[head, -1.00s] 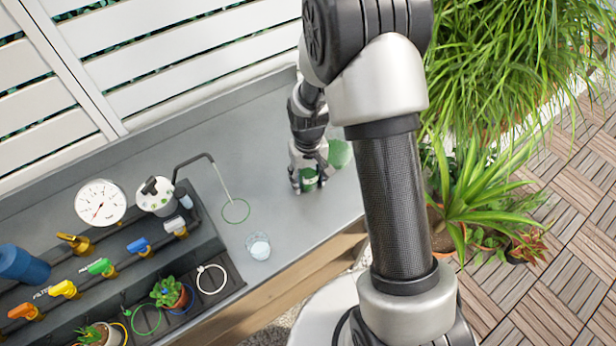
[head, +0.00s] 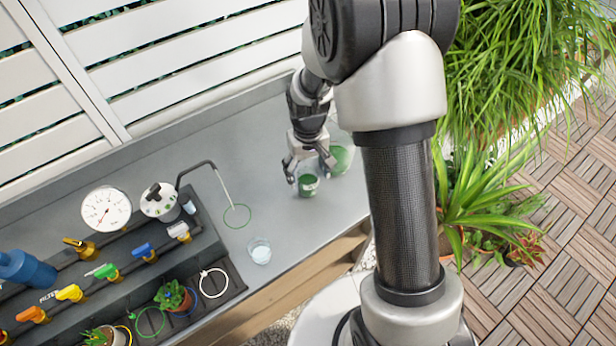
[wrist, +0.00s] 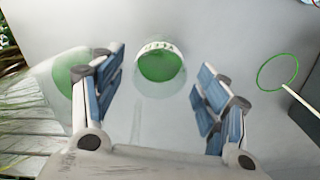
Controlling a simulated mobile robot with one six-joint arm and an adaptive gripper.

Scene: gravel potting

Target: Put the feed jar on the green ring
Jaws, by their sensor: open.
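The feed jar (head: 308,187), a small clear jar with green contents and a label, stands upright on the grey bench. In the wrist view the jar (wrist: 161,66) lies just beyond and between the fingers. My gripper (head: 309,171) is open and empty, a little above and behind the jar; its spread fingers also show in the wrist view (wrist: 160,82). A thin green ring (head: 237,216) lies flat and empty on the bench left of the jar, under a bent spout; it shows at right in the wrist view (wrist: 259,78). Another green ring (head: 150,322) lies at lower left.
A larger green-filled vessel (head: 342,158) stands close behind and right of the jar. A clear cup (head: 260,251) with pale contents stands near the front edge. Valves, a gauge (head: 106,208) and potted plants (head: 172,295) fill the left. Bench between jar and ring is clear.

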